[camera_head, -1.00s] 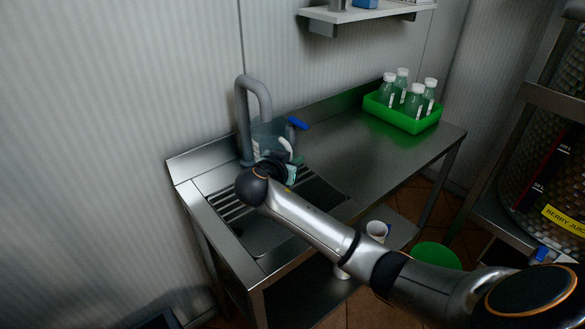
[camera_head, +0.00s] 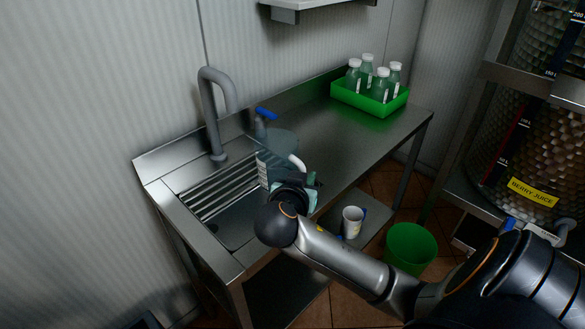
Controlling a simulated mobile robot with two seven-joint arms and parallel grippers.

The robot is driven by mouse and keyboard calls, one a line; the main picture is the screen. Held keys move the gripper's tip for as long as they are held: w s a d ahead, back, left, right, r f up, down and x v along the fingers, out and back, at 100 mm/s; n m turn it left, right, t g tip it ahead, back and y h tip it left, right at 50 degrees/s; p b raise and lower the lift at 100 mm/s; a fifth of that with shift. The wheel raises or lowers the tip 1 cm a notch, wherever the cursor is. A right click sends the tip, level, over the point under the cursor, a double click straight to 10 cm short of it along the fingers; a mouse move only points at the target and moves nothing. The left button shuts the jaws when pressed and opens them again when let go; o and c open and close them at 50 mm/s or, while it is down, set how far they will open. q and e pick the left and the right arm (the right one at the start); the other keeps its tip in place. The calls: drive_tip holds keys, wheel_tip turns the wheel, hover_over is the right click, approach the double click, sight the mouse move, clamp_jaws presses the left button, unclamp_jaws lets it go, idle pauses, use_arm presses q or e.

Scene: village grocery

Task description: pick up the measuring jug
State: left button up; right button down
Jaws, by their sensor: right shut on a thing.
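The measuring jug (camera_head: 277,147) is clear and see-through, with pale markings on its side and a white curved part at its right. It is over the front edge of the steel sink unit, in front of the tap. My right gripper (camera_head: 297,183) is at the jug's near side and shut on it. The wrist hides the fingertips and the jug's lower part. My left gripper is not in view.
A grey tap (camera_head: 213,110) rises behind the sink (camera_head: 225,215). A blue-topped item (camera_head: 265,113) stands behind the jug. A green tray (camera_head: 348,97) holds several bottles on the clear right counter. A white cup (camera_head: 352,222) is on the lower shelf, near a green bin (camera_head: 410,247).

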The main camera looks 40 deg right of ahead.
drive_tip(key=shift+s+d+b, duration=0.15)
drive_tip(key=shift+s, duration=1.25)
drive_tip(key=shift+s+d+b, duration=0.1)
drive_tip(key=shift+s+b, duration=0.05)
drive_tip(key=shift+s, duration=1.25)
idle(1.0)
